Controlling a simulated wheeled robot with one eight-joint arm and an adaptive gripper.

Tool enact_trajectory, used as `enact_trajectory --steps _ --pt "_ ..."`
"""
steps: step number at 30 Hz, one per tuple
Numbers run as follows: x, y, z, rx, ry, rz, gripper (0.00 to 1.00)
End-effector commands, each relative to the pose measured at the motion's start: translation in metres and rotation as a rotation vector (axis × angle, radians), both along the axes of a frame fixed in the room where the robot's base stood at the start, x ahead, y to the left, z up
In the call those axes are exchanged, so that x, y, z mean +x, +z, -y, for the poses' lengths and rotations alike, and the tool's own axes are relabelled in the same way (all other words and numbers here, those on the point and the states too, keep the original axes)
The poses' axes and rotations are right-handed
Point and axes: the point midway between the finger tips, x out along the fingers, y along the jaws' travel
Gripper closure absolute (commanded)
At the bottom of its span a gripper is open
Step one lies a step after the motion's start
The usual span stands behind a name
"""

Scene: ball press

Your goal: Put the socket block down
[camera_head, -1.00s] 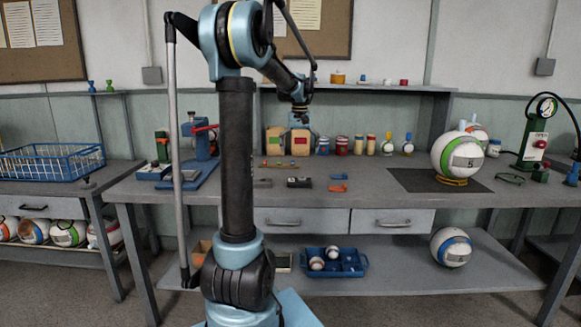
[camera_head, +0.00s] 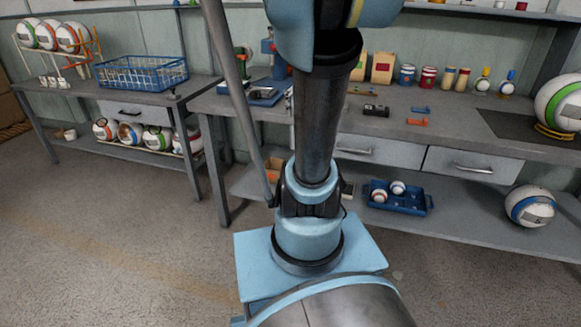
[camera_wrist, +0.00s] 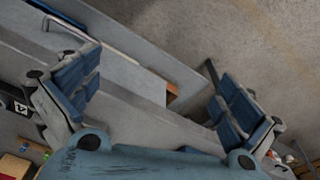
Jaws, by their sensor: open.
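A small black block (camera_head: 376,110) with a pale mark lies on the workbench top (camera_head: 345,118). A black piece with a white label, maybe the same block, shows at the left edge of the wrist view (camera_wrist: 16,104). I cannot tell for sure which piece is the socket block. My gripper (camera_wrist: 160,94) is open in the wrist view, its blue-padded fingers wide apart with nothing between them. It is over the bench's front edge, with the black piece outside the left finger. In the head view my gripper cannot be made out.
Orange and blue small parts (camera_head: 417,122) lie right of the black block. Wooden blocks, jars and a large ball (camera_head: 560,103) stand further back and right. A blue tray (camera_head: 397,201) with balls sits on the lower shelf. A blue wire basket (camera_head: 141,74) stands on the left table.

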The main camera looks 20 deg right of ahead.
Motion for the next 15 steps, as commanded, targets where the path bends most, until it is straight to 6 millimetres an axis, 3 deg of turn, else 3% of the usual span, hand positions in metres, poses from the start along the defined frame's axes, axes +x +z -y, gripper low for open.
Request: enact_trajectory --steps 6,15 --pt "-0.051 -0.046 -0.048 -0.002 0.095 0.031 0.0" --pt "-0.104 -0.108 -0.084 0.001 0.196 0.066 0.0"
